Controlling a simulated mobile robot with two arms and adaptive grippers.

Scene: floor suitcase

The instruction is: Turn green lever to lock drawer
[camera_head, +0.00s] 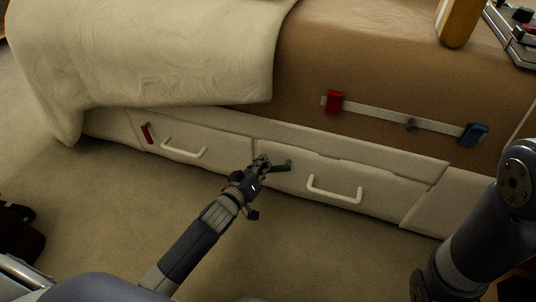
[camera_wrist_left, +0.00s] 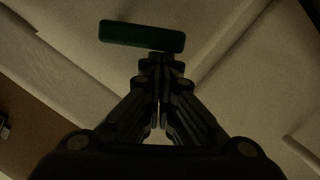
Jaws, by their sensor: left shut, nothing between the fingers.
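The green lever (camera_head: 279,168) is on the front of the right drawer (camera_head: 375,196), at its upper left corner. It lies roughly level in the head view. In the left wrist view the green lever (camera_wrist_left: 142,36) is a dark green bar just beyond my fingertips. My left gripper (camera_head: 262,165) is shut and empty, with its tips beside the lever's left end; I cannot tell whether they touch it. The left gripper (camera_wrist_left: 160,58) also shows in the wrist view, its fingers together. My right arm shows at the right edge of the head view, but its gripper is out of view.
A left drawer (camera_head: 180,143) has a red lever (camera_head: 146,133) and a white handle. The right drawer has a white handle (camera_head: 335,190). A strap with red and blue ends lies across the brown side above. A cream blanket (camera_head: 150,50) hangs at left.

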